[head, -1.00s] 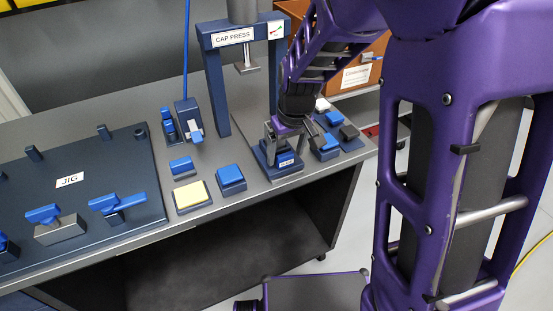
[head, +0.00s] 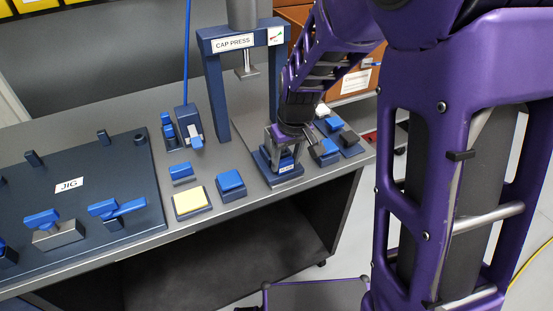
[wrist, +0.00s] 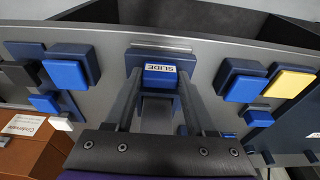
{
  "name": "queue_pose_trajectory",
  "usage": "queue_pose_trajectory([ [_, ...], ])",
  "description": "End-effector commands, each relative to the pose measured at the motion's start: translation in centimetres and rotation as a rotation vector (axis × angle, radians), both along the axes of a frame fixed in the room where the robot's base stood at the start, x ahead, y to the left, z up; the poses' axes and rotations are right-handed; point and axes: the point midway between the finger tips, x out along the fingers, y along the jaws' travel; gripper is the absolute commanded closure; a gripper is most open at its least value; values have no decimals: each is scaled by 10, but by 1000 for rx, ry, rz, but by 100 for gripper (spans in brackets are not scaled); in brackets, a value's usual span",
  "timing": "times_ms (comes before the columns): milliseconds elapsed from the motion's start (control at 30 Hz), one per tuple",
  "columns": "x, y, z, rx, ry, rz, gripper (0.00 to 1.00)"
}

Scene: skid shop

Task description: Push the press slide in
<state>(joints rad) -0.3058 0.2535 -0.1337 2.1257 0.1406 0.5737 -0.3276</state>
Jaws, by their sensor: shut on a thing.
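The press slide is a dark-blue base with a blue block labelled SLIDE (wrist: 160,74), low on the grey bench. In the head view the slide (head: 287,168) is at the bench's front edge, in front of the cap press (head: 214,85), a dark-blue frame with a metal ram. My gripper (head: 284,153) is over the slide, pointing down. In the wrist view its two fingers stand on either side of the blue block, shut on it. My gripper hides part of the slide and its track in the head view.
A blue button (head: 231,182) and a yellow button (head: 190,202) sit left of the slide. More blue and dark blocks (head: 328,148) stand close on its right. The jig plate (head: 100,210) fills the bench's left. A brown cabinet (head: 362,78) is behind right.

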Motion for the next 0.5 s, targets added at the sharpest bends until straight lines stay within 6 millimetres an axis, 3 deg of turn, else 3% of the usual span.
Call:
queue_pose_trajectory([
  [500, 29, 12, 1, 0, -3, 0, 85],
])
